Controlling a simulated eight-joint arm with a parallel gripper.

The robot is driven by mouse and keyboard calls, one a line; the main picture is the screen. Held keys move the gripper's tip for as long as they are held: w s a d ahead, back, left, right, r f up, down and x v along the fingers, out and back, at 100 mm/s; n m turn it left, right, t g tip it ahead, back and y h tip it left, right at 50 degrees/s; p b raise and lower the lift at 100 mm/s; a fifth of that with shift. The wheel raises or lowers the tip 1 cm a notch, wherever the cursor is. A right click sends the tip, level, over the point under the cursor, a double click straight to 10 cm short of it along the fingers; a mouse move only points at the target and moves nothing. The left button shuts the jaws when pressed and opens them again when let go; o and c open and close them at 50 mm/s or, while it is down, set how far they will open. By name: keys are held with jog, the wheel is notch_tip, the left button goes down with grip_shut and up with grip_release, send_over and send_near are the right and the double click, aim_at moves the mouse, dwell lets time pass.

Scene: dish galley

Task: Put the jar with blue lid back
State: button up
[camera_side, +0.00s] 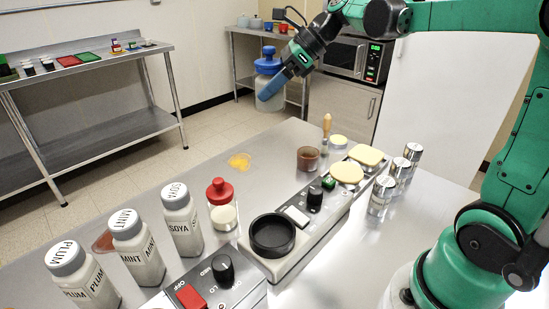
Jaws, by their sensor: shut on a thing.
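The jar with blue lid (267,65) has a round knob on top and a pale, see-through body. It is upright, high up at the back, in front of the rear bench and floor in the side view. My gripper (272,89) comes down on it from the upper right and is shut on it. One blue-grey finger crosses the front of the jar; the other finger is hidden. The jar looks held in the air, clear of the steel table (283,143). A similar jar with red lid (221,193) stands on the table.
Bottles labelled PLUM (83,279), MINT (136,250) and SOYA (183,222) stand at the left. A black bowl (272,236) sits on a counter unit; metal cans (381,195) are at right. Yellow pieces (239,161) and a brown cup (308,159) are further back.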

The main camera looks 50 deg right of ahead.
notch_tip(320, 180, down, 20)
jog(key=shift+w+d+f, duration=0.1)
jog(key=shift+d, duration=0.05)
dwell(0.4)
jog(key=o, duration=1.5)
